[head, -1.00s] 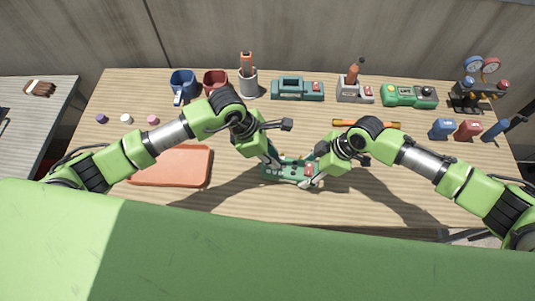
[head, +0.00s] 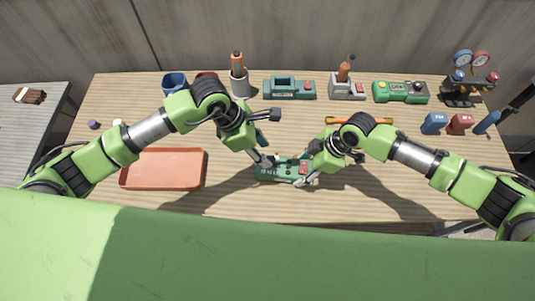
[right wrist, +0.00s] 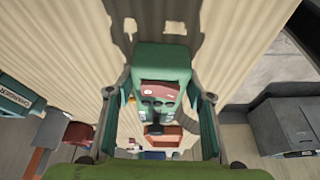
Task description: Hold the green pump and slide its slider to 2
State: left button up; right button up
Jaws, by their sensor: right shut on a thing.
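The green pump (head: 287,169) lies at the front middle of the wooden table, with a red part on its top. My right gripper (head: 305,181) is shut on its right end. In the right wrist view the pump (right wrist: 161,62) sits between the two fingers of my right gripper (right wrist: 158,115). My left gripper (head: 264,158) is at the pump's left end, over its top edge. Its fingertips are small and partly hidden, so I cannot tell whether they touch it. The slider's position is too small to read.
An orange tray (head: 163,169) lies left of the pump. An orange-handled tool (head: 358,121) lies behind my right arm. A teal device (head: 289,88), a green control box (head: 400,91) and a gauge set (head: 471,90) stand along the back. Blue and red mugs are partly covered by my left arm.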

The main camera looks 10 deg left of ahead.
pick_arm(q)
jog(key=v, duration=0.8)
jog(key=shift+f, duration=0.1)
pick_arm(e)
jog(key=o, duration=2.2)
jog(key=shift+c, duration=0.2)
jog(key=shift+r, duration=0.15)
pick_arm(q)
notch_tip(320, 180, up, 8)
jog(key=p, duration=0.8)
pick_arm(e)
jog(key=v, duration=0.8)
jog(key=shift+r, duration=0.35)
jog(key=shift+s+d, duration=0.1)
jog(key=shift+d, duration=0.05)
